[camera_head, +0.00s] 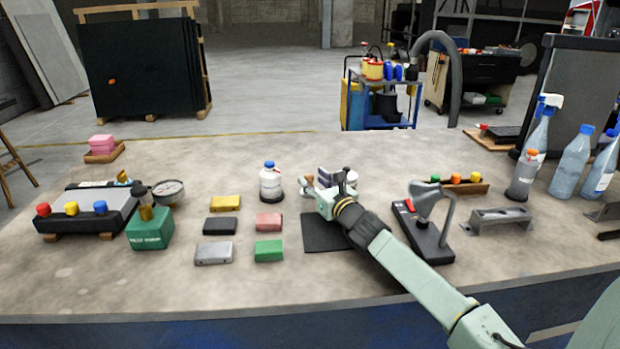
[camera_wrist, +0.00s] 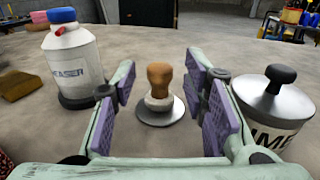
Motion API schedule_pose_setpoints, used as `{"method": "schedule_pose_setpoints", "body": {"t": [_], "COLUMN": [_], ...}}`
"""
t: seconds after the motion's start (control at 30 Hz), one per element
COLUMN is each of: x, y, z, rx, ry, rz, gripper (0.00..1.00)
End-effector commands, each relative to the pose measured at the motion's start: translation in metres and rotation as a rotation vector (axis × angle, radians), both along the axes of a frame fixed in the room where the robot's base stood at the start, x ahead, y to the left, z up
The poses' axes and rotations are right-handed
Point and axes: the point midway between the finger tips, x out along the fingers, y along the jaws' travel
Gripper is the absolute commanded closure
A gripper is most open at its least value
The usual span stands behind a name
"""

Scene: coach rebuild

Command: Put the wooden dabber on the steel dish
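The wooden dabber (camera_wrist: 159,78), a brown knob over a pale base, is upright between my gripper's fingers in the wrist view. Its base appears to rest on the steel dish (camera_wrist: 160,120), a small round grey disc. My gripper (camera_wrist: 163,82) is open, with a purple-padded finger on each side and a visible gap to the dabber. In the head view my gripper (camera_head: 328,195) is low over the bench, behind the black mat.
A white bottle with a blue cap (camera_wrist: 75,58) stands close left of my fingers, and a lidded steel can (camera_wrist: 275,105) close right. In the head view, coloured blocks (camera_head: 268,222) lie left of the black mat (camera_head: 325,240), and a black-based stand (camera_head: 425,235) is right.

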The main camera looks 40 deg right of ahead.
Motion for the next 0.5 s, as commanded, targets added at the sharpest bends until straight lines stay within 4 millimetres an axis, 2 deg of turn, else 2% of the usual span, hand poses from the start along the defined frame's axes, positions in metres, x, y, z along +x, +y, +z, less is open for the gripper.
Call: {"method": "schedule_pose_setpoints", "body": {"t": [0.03,0.23,0.4,0.5], "x": [-0.015,-0.059,-0.083,-0.090], "y": [0.000,0.008,0.012,0.014], "z": [-0.007,-0.003,0.000,0.001], "rx": [0.000,-0.004,-0.005,-0.004], "ry": [0.003,0.001,0.000,0.000], "rz": [-0.004,-0.003,0.000,0.000], "gripper": [0.60,0.60,0.60,0.60]}}
